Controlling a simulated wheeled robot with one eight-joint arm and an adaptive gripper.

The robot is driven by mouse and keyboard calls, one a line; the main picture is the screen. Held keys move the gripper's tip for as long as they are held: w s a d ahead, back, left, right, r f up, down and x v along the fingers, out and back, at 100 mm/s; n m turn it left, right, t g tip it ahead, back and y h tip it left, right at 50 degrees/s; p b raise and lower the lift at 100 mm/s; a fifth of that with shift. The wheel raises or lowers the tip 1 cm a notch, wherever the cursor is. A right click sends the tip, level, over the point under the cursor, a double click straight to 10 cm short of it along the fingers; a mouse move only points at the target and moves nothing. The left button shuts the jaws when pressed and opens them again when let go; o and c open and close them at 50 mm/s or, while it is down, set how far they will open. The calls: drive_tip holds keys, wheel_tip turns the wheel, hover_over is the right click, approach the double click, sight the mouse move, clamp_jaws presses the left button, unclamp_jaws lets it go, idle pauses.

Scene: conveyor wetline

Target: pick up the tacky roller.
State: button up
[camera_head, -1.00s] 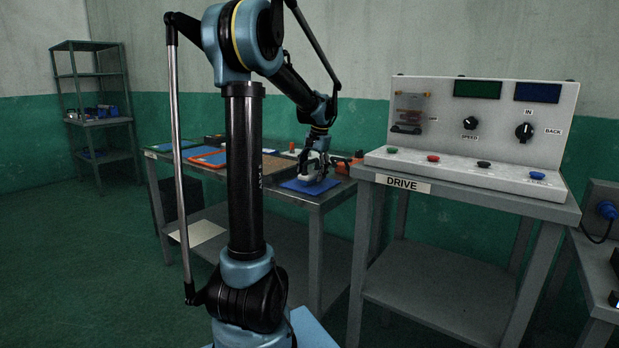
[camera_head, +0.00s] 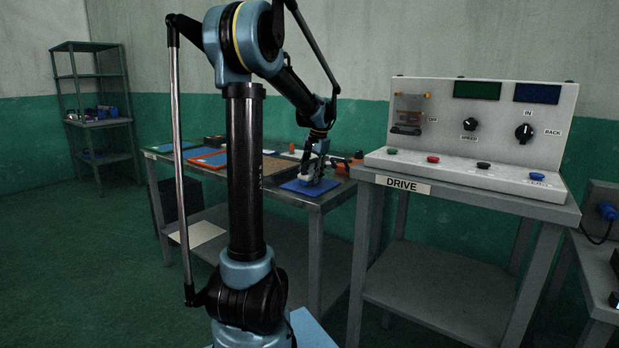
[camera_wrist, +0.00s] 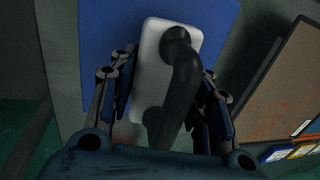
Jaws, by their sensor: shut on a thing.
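The tacky roller (camera_wrist: 152,70) shows in the wrist view as a white, round-cornered body with a black curved handle over it. It stands over a blue mat (camera_wrist: 100,25); I cannot tell whether it touches the mat. My gripper (camera_wrist: 167,80) has one finger on each long side of the white body and is shut on it. In the head view my gripper (camera_head: 315,176) points down at the blue mat (camera_head: 308,188) on the table's right end. There the roller is small and partly hidden by the fingers.
The table (camera_head: 318,205) also carries a brown board (camera_head: 272,168), blue and orange panels (camera_head: 208,158) and small orange items (camera_head: 357,157). The DRIVE control console (camera_head: 470,175) stands close on the right. A shelf rack (camera_head: 95,110) is at the far left.

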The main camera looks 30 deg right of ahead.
wheel_tip(320, 180, up, 10)
drive_tip(key=shift+f, duration=0.2)
idle(0.3)
